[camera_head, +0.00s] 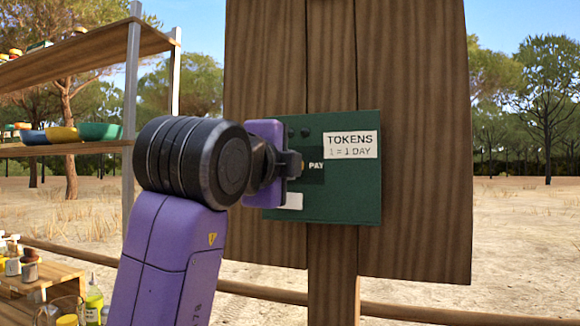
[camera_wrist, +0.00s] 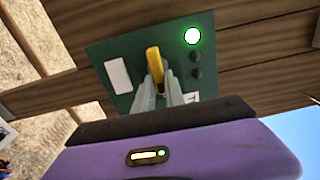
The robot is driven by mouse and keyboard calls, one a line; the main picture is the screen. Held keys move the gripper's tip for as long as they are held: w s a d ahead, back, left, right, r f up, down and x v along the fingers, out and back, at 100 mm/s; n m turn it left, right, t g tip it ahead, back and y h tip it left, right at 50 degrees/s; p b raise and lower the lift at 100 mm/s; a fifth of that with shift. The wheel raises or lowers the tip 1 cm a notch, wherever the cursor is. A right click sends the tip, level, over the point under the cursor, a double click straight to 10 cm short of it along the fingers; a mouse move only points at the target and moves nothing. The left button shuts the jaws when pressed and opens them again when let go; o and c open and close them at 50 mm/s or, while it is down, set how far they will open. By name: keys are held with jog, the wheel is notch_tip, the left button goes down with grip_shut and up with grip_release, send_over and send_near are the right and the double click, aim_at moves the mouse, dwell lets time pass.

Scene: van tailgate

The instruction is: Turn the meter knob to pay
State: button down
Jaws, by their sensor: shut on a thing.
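The green meter panel (camera_head: 340,195) is fixed to a wooden board and carries a "TOKENS 1 = 1 DAY" label and the word PAY. It also shows in the wrist view (camera_wrist: 107,58). The yellow meter knob (camera_wrist: 154,62) stands out from the panel there. My gripper (camera_wrist: 160,88) is shut on the knob, with a grey finger on each side of it. In the head view my gripper (camera_head: 298,164) is at the panel beside PAY, and the knob is mostly hidden. One round light (camera_wrist: 192,36) on the panel glows green-white, and the lights beside it are dark.
The wooden board (camera_head: 415,140) stands upright on a post (camera_head: 332,290). A rail (camera_head: 440,317) runs low behind it. At the left are shelves (camera_head: 85,52) with bowls and a low crate (camera_head: 40,282) with jars and bottles. Open sandy ground lies at the right.

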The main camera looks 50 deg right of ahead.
jog(key=c, duration=1.4)
grip_release()
jog(key=shift+s+a, duration=0.1)
jog(key=shift+a, duration=0.05)
jog(key=v, duration=0.7)
jog(key=shift+a, duration=0.25)
jog(key=shift+s, duration=0.1)
